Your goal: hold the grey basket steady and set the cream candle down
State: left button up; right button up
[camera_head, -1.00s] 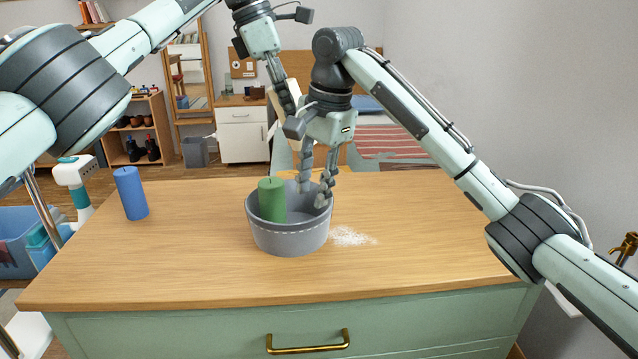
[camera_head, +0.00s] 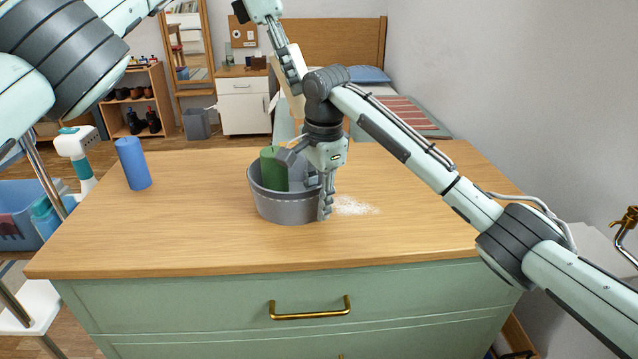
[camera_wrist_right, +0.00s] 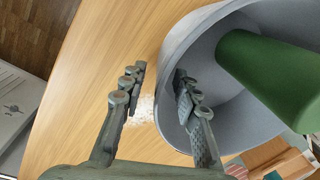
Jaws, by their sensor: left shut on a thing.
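The grey basket (camera_head: 287,211) stands on the wooden top and holds a green candle (camera_head: 272,170). The basket also shows in the right wrist view (camera_wrist_right: 172,62). My right gripper (camera_head: 324,198) is at its right side. In the right wrist view, the gripper (camera_wrist_right: 161,76) is open across the rim, one finger inside and one outside, with gaps beside the wall. My left gripper (camera_head: 291,76) is shut on the cream candle (camera_head: 297,106), held tilted in the air above and behind the basket; fingers partly cover it.
A blue candle (camera_head: 132,163) stands at the left of the wooden top (camera_head: 210,225). A white powdery patch (camera_head: 352,205) lies right of the basket. The top is clear between blue candle and basket. A green drawer front with a brass handle (camera_head: 310,312) is below.

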jog(key=shift+f, duration=0.45)
jog(key=shift+c, duration=0.2)
grip_shut()
pick_arm(q)
notch_tip(320, 180, down, 11)
jog(key=shift+f, duration=0.2)
jog(key=o, duration=1.5)
jog(key=shift+r, duration=0.1)
jog(key=shift+c, duration=0.2)
